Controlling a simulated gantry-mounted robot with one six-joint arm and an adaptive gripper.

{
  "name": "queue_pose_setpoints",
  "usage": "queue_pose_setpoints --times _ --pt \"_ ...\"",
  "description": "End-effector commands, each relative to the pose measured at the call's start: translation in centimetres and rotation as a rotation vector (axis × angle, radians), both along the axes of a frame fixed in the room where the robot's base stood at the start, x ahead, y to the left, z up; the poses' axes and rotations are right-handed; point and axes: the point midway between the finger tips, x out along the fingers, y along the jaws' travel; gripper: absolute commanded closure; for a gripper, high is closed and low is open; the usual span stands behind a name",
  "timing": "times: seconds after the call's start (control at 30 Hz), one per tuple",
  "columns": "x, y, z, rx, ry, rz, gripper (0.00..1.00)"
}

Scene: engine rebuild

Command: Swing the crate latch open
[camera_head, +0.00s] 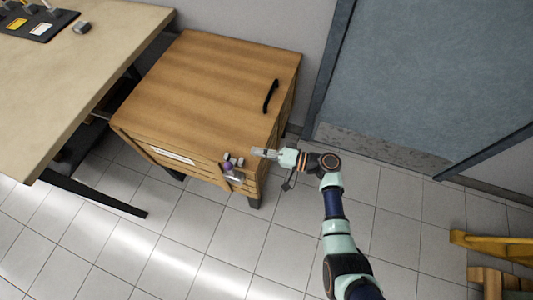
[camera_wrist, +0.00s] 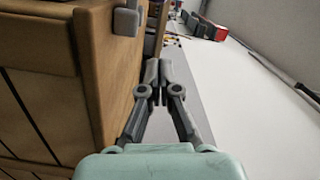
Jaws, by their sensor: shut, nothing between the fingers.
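The wooden crate (camera_head: 205,85) stands on the floor with its lid down. Its latch (camera_head: 231,170), with small grey parts and a purple piece, is on the front face near the right corner. My gripper (camera_head: 255,152) is just right of and above the latch, by the lid's front right corner, apparently apart from the latch. In the wrist view my gripper (camera_wrist: 158,72) is shut and empty, right of the crate's wooden side (camera_wrist: 105,60). A grey block (camera_wrist: 126,20) on the crate shows at the top there; I cannot tell if it belongs to the latch.
A black handle (camera_head: 271,96) sticks up from the lid's right side. A workbench (camera_head: 75,75) stands close on the left. A grey-blue door (camera_head: 430,80) is behind at right. Yellow steps (camera_head: 490,245) stand at lower right. The tiled floor before the crate (camera_head: 180,240) is clear.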

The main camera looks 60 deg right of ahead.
Motion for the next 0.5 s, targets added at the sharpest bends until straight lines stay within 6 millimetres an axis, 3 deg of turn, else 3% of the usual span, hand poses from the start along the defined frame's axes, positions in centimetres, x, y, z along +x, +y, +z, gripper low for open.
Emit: queue_pose_setpoints --times 0.2,0.3,0.5 --pt "4.7 1.0 -0.3 -0.002 -0.001 0.003 1.00" --pt "4.5 2.9 -0.7 0.002 0.001 0.001 1.00" --pt "4.6 4.6 -0.9 0.001 0.000 0.000 1.00"
